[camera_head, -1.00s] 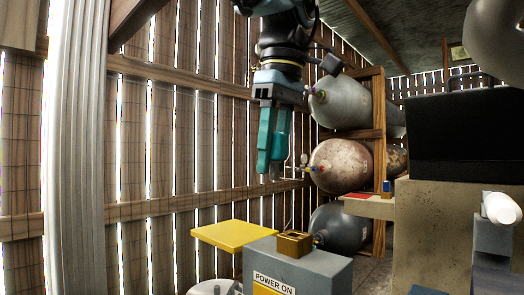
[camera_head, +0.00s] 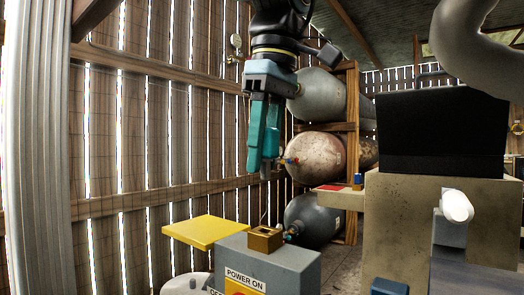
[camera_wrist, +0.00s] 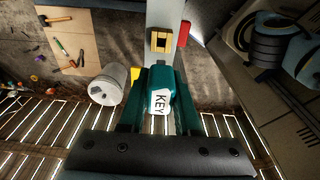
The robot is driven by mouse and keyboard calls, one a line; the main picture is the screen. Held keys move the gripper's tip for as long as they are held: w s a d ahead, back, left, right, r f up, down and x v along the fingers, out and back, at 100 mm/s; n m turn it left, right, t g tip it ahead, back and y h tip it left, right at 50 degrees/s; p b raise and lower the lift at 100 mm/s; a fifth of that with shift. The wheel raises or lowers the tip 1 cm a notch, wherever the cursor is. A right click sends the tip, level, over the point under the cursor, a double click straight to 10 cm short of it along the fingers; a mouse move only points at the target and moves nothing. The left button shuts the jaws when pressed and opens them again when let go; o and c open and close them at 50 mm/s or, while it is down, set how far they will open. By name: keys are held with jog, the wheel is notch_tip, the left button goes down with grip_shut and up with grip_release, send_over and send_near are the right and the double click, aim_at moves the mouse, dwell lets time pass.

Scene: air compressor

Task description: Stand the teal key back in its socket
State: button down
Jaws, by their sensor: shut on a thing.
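The teal key (camera_wrist: 158,102), marked KEY in black on white, is held between the fingers of my gripper (camera_wrist: 160,120) in the wrist view. In the head view my gripper (camera_head: 264,170) points down, with the key partly hidden among its similarly teal fingers. The brass socket (camera_head: 265,238) is a small block with an opening in its top, on the grey POWER ON box (camera_head: 300,265). It also shows in the wrist view (camera_wrist: 153,41), beyond the key's far end. In the head view, the gripper and key are above the socket, with a clear gap.
A yellow panel (camera_head: 205,232) is left of the socket. A white bucket (camera_wrist: 108,85) shows in the wrist view. Gas cylinders (camera_head: 322,160) lie in a wooden rack behind, and a concrete block with a black top (camera_head: 440,135) stands at the right.

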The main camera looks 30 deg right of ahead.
aim_at(265, 179)
jog(key=shift+f, duration=0.15)
dwell(0.5)
jog(key=shift+f+b, duration=1.75)
jog(key=shift+f, duration=1.3)
jog(key=shift+p, duration=0.45)
jog(key=shift+f+b, duration=0.6)
jog(key=shift+f, duration=0.4)
jog(key=c, duration=0.5)
grip_release()
